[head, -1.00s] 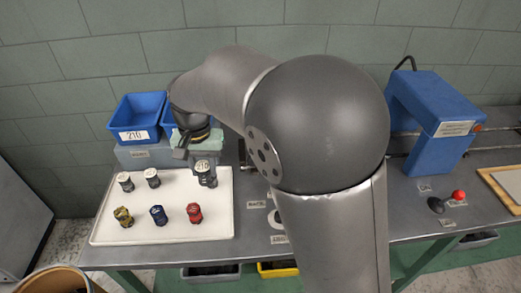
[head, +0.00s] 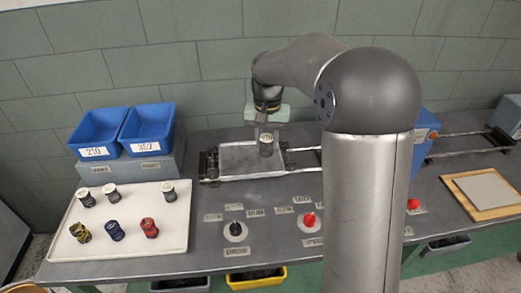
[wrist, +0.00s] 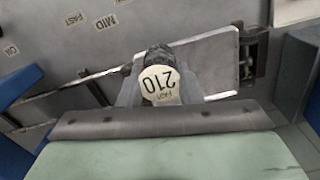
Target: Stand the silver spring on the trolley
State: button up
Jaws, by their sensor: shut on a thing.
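My gripper (head: 267,131) is shut on a dark grey-silver spring (head: 266,146) with a pale top label. In the wrist view the spring (wrist: 158,84) sits between the fingers and its label reads 210 FAST. The spring looks upright. The trolley (head: 238,164) is a flat grey plate on rails behind the knobs. The spring is over the right part of the plate; I cannot tell whether it touches it. The plate (wrist: 210,60) also shows behind the spring in the wrist view.
A white tray (head: 150,245) at left holds several springs, some pale-topped, some coloured. Blue bins labelled 210 (head: 95,137) and 352 (head: 146,132) stand behind it. A dark knob (head: 235,231) and a red knob (head: 309,222) are in front of the rails. A wooden board (head: 487,192) lies at right.

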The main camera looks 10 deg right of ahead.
jog(key=w+f+p, duration=0.1)
jog(key=w+f, duration=0.2)
jog(key=w+d+f+p, duration=0.1)
jog(key=w+f, duration=0.1)
jog(key=w, duration=0.2)
jog(key=w+f+p, duration=0.1)
jog(key=w+f, duration=0.2)
jog(key=w, duration=0.1)
jog(key=shift+w+d+f, duration=0.2)
jog(key=shift+d+f, duration=0.15)
jog(key=shift+d, duration=0.05)
jog(key=shift+f+p, duration=0.5)
jog(key=shift+f, duration=1.15)
jog(key=shift+f, duration=0.2)
jog(key=o, duration=1)
jog(key=shift+r, duration=0.1)
